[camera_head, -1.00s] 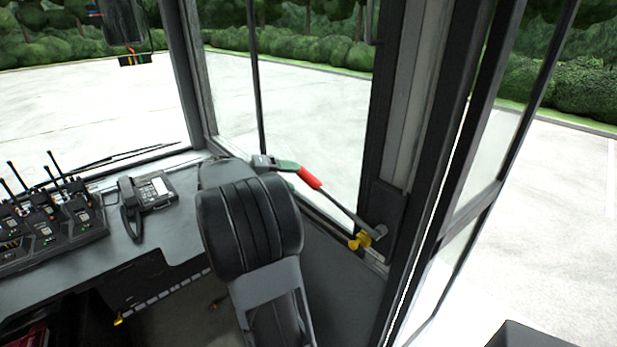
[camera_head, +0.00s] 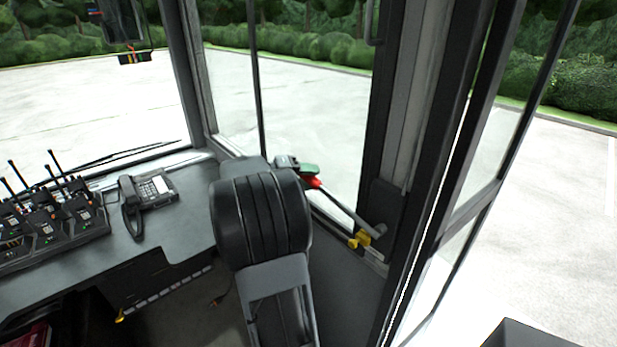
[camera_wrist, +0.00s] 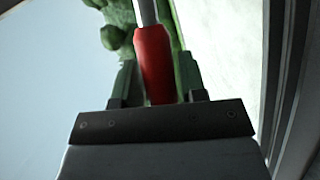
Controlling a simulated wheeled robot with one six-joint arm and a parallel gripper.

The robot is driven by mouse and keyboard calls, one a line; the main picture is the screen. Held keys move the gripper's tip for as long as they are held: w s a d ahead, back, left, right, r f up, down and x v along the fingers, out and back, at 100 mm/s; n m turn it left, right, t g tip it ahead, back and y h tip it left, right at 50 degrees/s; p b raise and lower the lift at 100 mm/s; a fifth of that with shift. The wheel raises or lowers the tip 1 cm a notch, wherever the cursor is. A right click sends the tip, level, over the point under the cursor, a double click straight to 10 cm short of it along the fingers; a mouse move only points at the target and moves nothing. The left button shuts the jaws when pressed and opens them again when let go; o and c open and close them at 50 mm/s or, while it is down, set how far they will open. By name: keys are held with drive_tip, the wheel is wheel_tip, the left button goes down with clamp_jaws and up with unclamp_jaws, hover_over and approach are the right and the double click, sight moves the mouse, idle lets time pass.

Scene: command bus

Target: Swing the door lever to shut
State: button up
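The door lever (camera_head: 345,211) has a red grip (camera_head: 316,183) and a grey rod. The rod slopes down right to a pivot with yellow parts (camera_head: 359,240) beside the door post. My gripper (camera_head: 309,170) has green fingers and is at the red grip, hiding part of it. In the wrist view, the red grip (camera_wrist: 154,62) lies between the two fingers (camera_wrist: 157,80), and the grey rod runs on beyond it. The fingers look open, one on each side of the grip, with a narrow gap at the left. My arm hides what is behind it.
A desk phone (camera_head: 148,193) and a rack of several radios (camera_head: 50,222) stand on the dashboard (camera_head: 185,222) at left. A window pane is behind the lever. The dark door post (camera_head: 395,130) and glazed door stand at right.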

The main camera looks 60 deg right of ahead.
clamp_jaws()
